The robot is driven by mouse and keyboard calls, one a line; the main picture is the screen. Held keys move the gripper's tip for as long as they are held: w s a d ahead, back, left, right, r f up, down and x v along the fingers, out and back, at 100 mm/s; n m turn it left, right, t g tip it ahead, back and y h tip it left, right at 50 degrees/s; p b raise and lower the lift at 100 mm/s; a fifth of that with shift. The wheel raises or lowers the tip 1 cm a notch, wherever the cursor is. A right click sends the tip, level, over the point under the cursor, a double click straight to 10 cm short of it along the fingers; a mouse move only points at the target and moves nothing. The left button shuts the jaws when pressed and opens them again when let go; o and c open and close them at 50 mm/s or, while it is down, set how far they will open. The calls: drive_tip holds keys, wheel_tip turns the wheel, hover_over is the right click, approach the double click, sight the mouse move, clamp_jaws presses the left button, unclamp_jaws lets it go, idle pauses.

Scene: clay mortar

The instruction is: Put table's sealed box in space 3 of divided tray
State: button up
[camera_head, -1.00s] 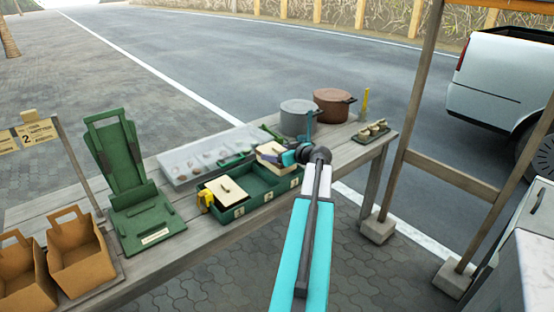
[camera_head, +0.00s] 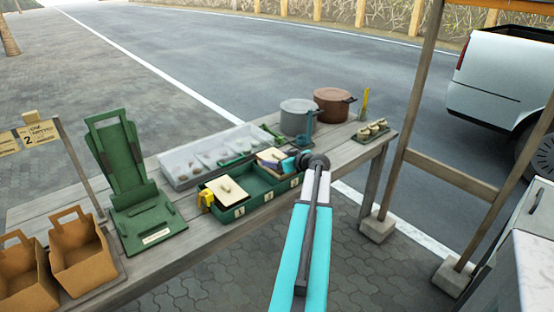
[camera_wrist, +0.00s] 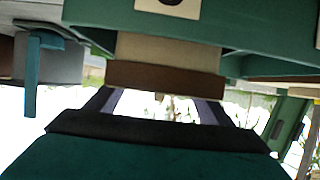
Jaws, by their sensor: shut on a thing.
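The green divided tray (camera_head: 236,214) stands on the table, with numbered labels along its front. A cream box with a dark band (camera_head: 268,156) is at the tray's right end, partly hidden by my gripper (camera_head: 288,162). In the wrist view my gripper (camera_wrist: 155,104) is shut on the box (camera_wrist: 165,52), with the tray's green wall (camera_wrist: 240,28) close by. I cannot tell whether the box touches the tray floor. Another cream box with a small knob (camera_head: 227,190) fills the left space. The middle space looks empty.
A clear sectioned container (camera_head: 184,177) lies behind the tray. A grey pot (camera_head: 297,117) and a brown pot (camera_head: 332,104) stand behind my gripper. A green stand (camera_head: 122,170) and paper bags (camera_head: 78,255) are on the left. A yellow item (camera_head: 205,199) sits at the tray's left end.

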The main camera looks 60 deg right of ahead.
drive_tip(key=shift+f+b, duration=0.7)
drive_tip(key=shift+b, duration=0.45)
idle(0.4)
drive_tip(key=o, duration=1.1)
drive_tip(key=shift+r+p, duration=0.25)
drive_tip(key=shift+p, duration=0.15)
drive_tip(key=shift+r+p, duration=0.5)
drive_tip(key=shift+p, duration=0.3)
drive_tip(key=b+v, duration=0.2)
drive_tip(key=v, duration=1)
drive_tip(key=shift+f, duration=0.15)
drive_tip(key=shift+s, duration=0.1)
